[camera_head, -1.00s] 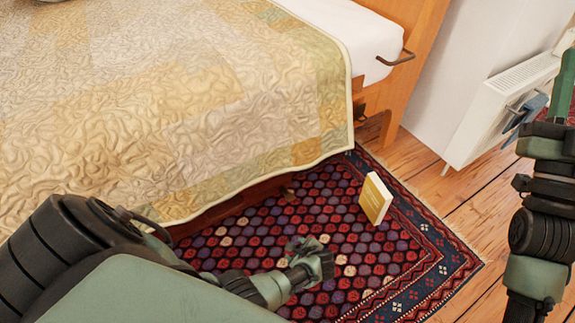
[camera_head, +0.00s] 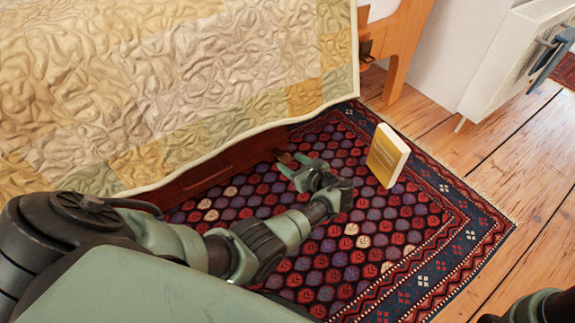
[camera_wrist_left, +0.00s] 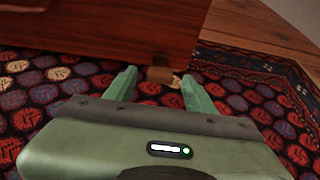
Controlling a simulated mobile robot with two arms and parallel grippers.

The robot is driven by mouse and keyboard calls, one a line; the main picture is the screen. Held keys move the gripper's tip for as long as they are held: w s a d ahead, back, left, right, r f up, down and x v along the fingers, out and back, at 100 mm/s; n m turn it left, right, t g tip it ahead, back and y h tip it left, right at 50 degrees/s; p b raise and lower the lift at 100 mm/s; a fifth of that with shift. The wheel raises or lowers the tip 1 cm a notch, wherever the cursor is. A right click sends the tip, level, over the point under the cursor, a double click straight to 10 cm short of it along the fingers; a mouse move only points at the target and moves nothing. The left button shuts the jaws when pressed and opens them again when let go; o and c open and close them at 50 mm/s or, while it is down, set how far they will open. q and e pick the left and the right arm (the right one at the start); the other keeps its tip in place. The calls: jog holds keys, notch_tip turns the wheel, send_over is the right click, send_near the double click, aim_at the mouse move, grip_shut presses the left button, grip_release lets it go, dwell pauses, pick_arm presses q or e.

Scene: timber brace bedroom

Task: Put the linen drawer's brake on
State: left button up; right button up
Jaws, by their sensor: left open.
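The linen drawer (camera_head: 215,168) is a dark red-brown wooden front low under the bed, partly hidden by the hanging quilt; it also fills the top left of the left wrist view (camera_wrist_left: 110,32). A small brown tab, which looks like the brake (camera_wrist_left: 160,74), sits at the drawer's lower edge near its right end. It shows small in the head view (camera_head: 286,157). My left gripper (camera_head: 291,164) is open just in front of the tab, low over the rug. In the left wrist view the tab shows between its green fingertips (camera_wrist_left: 158,80), apparently not gripped. My right gripper is out of view.
A yellow book (camera_head: 387,157) stands upright on the patterned rug (camera_head: 440,215), right of my left gripper. The quilt (camera_head: 200,90) hangs above the drawer. Wooden floor (camera_head: 500,130) is clear at the right, with a white radiator (camera_head: 510,60) beyond it.

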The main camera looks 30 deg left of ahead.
aim_at(281, 156)
pick_arm(q)
jog(key=shift+b+x, duration=0.55)
jog(key=shift+x, duration=0.8)
grip_shut()
dwell(0.4)
